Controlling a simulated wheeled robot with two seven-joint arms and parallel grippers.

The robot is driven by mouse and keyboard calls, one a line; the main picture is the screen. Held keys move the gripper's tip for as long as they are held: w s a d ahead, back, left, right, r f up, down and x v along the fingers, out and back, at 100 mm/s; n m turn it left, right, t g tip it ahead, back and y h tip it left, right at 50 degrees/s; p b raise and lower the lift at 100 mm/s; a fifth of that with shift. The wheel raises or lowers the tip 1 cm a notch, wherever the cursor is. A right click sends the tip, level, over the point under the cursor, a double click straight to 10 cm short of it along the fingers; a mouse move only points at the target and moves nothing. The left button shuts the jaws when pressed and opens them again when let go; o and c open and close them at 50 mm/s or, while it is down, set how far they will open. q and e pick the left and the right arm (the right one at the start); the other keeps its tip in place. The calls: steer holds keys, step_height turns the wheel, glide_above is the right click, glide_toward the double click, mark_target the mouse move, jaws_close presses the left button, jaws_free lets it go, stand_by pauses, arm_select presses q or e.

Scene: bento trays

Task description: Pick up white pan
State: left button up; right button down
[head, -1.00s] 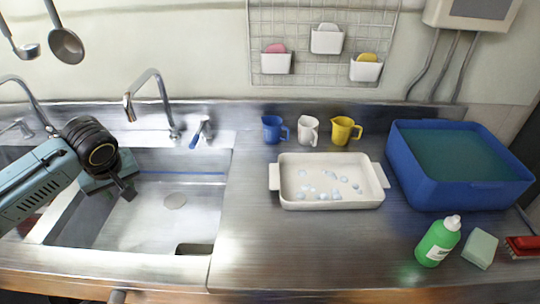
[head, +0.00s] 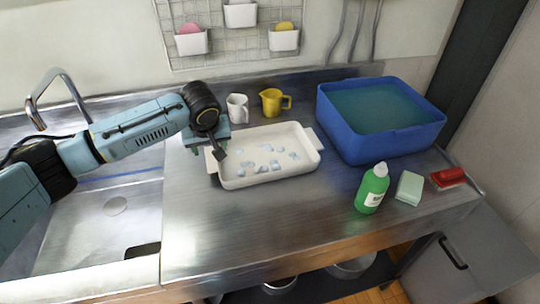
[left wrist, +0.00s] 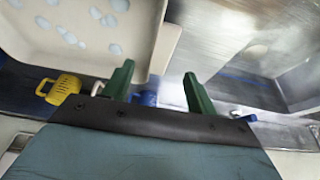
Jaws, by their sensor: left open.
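The white pan (head: 272,176) is a shallow rectangular tray with a handle at each short end, resting flat on the steel counter. Bluish-white spots lie on its floor. My left gripper (head: 207,152) is open and empty, over the left end of the pan and covering part of the left handle. In the left wrist view the pan (left wrist: 152,28) fills the upper left, and its handle lies just beyond the two spread green fingers of the left gripper (left wrist: 158,70). I cannot tell whether a finger touches it. My right gripper is not in view.
A white mug (head: 237,108) and a yellow mug (head: 271,102) stand behind the pan. A blue tub (head: 385,145) of water is to the right. The sink (head: 85,235) is left.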

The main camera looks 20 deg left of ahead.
mark_target(212, 158)
arm_select(q)
steer(key=x, duration=0.3)
steer(key=shift+w+f, duration=0.2)
steer(key=shift+f, duration=0.1)
steer(key=shift+b+x, duration=0.65)
steer(key=shift+x, duration=2.05)
steer(key=shift+s+a, duration=0.1)
steer(key=shift+a, duration=0.1)
steer(key=shift+r, duration=0.1)
steer(key=shift+c, duration=0.3)
jaws_close()
